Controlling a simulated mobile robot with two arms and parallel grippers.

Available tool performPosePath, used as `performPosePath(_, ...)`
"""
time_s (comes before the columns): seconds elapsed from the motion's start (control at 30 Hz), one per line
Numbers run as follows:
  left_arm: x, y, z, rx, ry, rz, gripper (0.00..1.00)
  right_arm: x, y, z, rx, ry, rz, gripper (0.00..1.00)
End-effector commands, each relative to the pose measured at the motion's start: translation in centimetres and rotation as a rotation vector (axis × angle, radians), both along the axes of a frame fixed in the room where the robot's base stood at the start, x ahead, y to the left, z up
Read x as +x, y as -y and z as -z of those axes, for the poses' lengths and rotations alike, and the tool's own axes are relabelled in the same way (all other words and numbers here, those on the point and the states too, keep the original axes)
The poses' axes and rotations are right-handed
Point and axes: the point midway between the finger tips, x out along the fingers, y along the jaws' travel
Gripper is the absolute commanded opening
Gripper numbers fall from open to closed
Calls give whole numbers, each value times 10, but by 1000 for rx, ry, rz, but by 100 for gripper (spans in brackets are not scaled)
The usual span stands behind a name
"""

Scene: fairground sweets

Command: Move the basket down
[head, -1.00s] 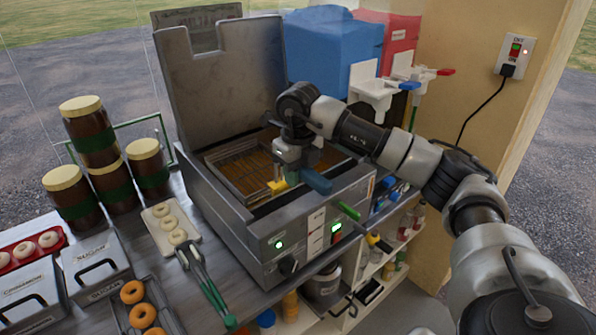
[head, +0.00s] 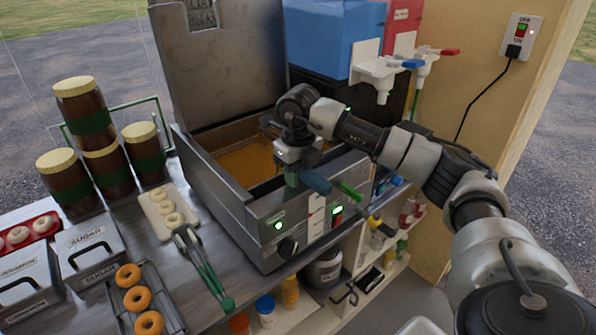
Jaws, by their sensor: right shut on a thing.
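The fryer (head: 262,222) stands open on the counter, its lid raised at the back and amber oil (head: 245,163) in its well. My right gripper (head: 291,172) is over the front part of the well, shut on the basket, whose blue handle (head: 316,181) sticks out over the front edge. The basket's mesh does not show; it is under the oil or hidden by the gripper. A green handle (head: 350,190) sticks out at the front right of the fryer. My left gripper is out of view.
Jars (head: 85,115) and a white tray of pale rings (head: 164,212) stand left of the fryer. Tongs (head: 203,265) and a tray of browned doughnuts (head: 175,310) lie in front. Dispensers (head: 335,40) stand behind; a shelf (head: 325,305) sits below right.

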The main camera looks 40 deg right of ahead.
Motion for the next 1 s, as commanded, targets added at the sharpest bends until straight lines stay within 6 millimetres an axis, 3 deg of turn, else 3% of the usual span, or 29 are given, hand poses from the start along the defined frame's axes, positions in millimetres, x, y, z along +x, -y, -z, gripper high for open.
performPosePath(0.27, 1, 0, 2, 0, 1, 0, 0, 0, 0, 3, 0, 1, 0, 0)
performPosePath(0.3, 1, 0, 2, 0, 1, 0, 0, 0, 0, 3, 0, 1, 0, 30)
performPosePath(0.5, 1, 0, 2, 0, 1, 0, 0, 0, 0, 3, 0, 0, 0, 57)
performPosePath(0.77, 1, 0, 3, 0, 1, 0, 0, 0, 0, 3, 0, -2, 0, 57)
performPosePath(1.0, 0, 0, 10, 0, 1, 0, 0, 0, 0, -27, 1, 5, 0, 57)
